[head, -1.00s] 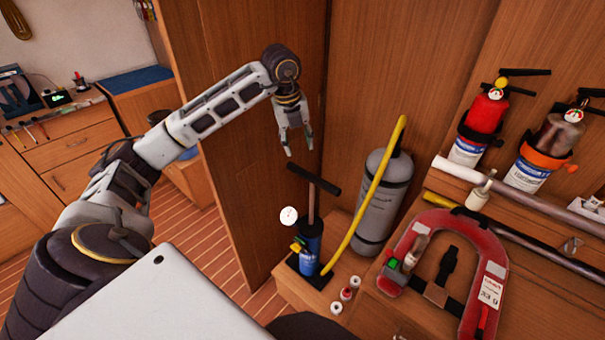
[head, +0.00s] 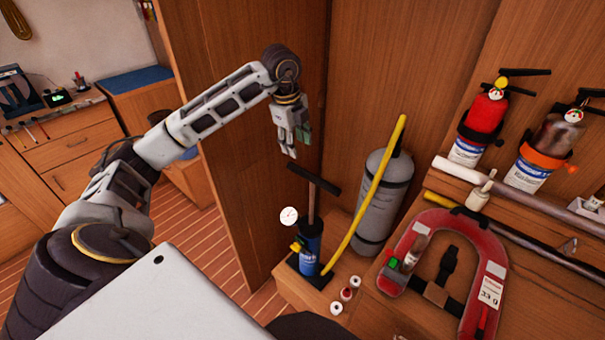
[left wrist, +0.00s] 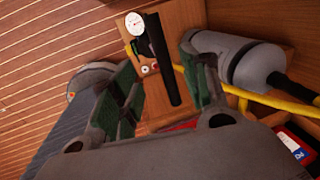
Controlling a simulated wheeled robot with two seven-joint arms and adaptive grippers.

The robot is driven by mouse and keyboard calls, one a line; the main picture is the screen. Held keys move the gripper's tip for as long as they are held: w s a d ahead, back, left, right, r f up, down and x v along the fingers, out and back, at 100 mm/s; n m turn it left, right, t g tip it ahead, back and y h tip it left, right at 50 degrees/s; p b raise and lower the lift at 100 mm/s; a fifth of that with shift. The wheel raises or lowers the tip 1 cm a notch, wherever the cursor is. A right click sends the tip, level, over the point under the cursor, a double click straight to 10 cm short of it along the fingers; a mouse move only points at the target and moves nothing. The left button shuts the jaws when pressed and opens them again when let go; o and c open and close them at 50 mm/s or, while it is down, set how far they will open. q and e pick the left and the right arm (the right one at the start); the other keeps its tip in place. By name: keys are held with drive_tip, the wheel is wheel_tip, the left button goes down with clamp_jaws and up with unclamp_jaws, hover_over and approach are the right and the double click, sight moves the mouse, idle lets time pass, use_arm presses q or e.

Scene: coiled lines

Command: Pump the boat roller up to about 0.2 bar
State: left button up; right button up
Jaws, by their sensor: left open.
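A blue hand pump (head: 310,248) stands upright on a black foot, with a dark T-handle (head: 314,180) on a raised rod. A round white gauge (head: 289,215) is at its left; its reading is too small to tell. A yellow hose (head: 368,199) runs from near the pump's base to the top of a grey cylinder (head: 384,205), which looks like the boat roller. My left gripper (head: 297,146) is open and empty, above the T-handle and apart from it. In the left wrist view the handle (left wrist: 162,58) shows between the green-padded fingers. My right gripper is not in view.
A wooden partition (head: 245,140) stands behind my left arm. A red horseshoe buoy (head: 405,245) lies on the wood at right, near several small white-and-red reels (head: 346,294). Two extinguishers (head: 482,124) hang on the back wall. The air around the T-handle is clear.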

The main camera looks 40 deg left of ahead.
sight(302, 170)
use_arm(q)
drive_tip(key=shift+w+d+f+p, duration=0.15)
drive_tip(key=shift+w+f, duration=0.3)
drive_tip(key=shift+f, duration=1.8)
drive_tip(key=shift+w+a+f+p, duration=0.15)
drive_tip(key=shift+w+f, duration=0.25)
drive_tip(key=shift+f, duration=1.9)
drive_tip(key=shift+w+d+f+p, duration=0.15)
drive_tip(key=shift+w+f, duration=0.3)
drive_tip(key=shift+f, duration=1.8)
clamp_jaws()
